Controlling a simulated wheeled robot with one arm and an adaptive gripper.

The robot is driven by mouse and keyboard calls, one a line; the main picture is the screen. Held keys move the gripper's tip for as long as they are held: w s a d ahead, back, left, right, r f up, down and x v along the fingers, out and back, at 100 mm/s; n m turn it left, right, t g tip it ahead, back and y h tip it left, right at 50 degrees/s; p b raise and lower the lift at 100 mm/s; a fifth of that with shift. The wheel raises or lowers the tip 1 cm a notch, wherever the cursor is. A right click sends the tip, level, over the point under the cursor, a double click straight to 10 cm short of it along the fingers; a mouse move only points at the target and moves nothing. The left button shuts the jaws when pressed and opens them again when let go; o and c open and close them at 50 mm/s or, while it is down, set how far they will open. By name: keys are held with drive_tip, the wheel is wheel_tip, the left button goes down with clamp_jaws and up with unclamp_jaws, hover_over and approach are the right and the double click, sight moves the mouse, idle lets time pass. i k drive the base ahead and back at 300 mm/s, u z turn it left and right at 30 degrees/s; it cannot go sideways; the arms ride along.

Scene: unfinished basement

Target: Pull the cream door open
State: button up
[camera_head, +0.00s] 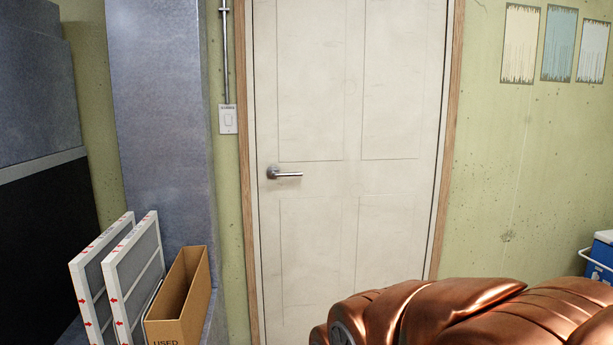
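The cream door (320,223) stands in the middle of the view, shut in its wooden frame (447,140). It has several recessed panels. A silver lever handle (286,173) sits at the door's left side, pointing right. Copper-coloured parts of my arm fill the lower right, in front of the door's lower right corner. The end of my gripper cannot be made out, so its fingers and what they hold are hidden. Nothing touches the handle.
Two white-framed filters (133,278) and an open cardboard box (181,297) stand at the lower left beside a grey metal duct (160,120). A light switch (228,119) is left of the door. A blue cooler (602,255) is at the right edge.

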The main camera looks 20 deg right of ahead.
sight(347, 93)
drive_tip(key=z, duration=0.45)
drive_tip(key=i, duration=1.15)
drive_tip(key=u, duration=0.7)
drive_tip(key=i, duration=0.35)
drive_tip(key=u, duration=0.5)
